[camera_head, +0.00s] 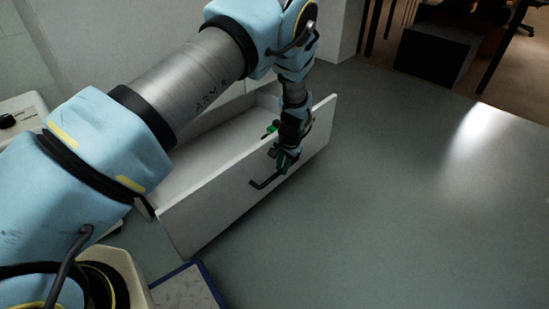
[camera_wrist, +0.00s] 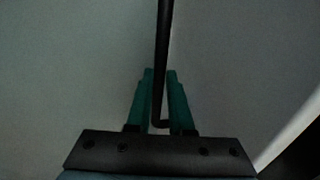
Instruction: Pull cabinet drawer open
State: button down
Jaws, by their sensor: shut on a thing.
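The white cabinet drawer (camera_head: 215,203) stands pulled out from the white cabinet (camera_head: 110,45), with its inside showing behind the front panel. A dark bar handle (camera_head: 262,184) is fixed to the drawer front. My gripper (camera_head: 285,165) is at the right part of this handle, with its arm reaching over the drawer from above. In the wrist view, the green fingers of my gripper (camera_wrist: 160,98) are closed on either side of the dark handle (camera_wrist: 163,40). The far part of the drawer interior is hidden by my arm.
Clear grey floor (camera_head: 400,200) lies in front of and to the right of the drawer. A blue-edged board (camera_head: 188,290) lies near the drawer's lower left corner. A dark box (camera_head: 436,52) and desk legs stand at the back right.

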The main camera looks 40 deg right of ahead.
jog(key=shift+s+d, duration=0.15)
jog(key=shift+s, duration=0.8)
jog(key=c, duration=0.8)
grip_release()
jog(key=r+p, duration=0.1)
jog(key=r, duration=0.2)
jog(key=s+r+p, duration=0.1)
jog(key=r, duration=0.3)
jog(key=s+r+p, duration=0.1)
jog(key=r, duration=0.2)
jog(key=shift+d+r, duration=0.2)
jog(key=shift+r, duration=0.1)
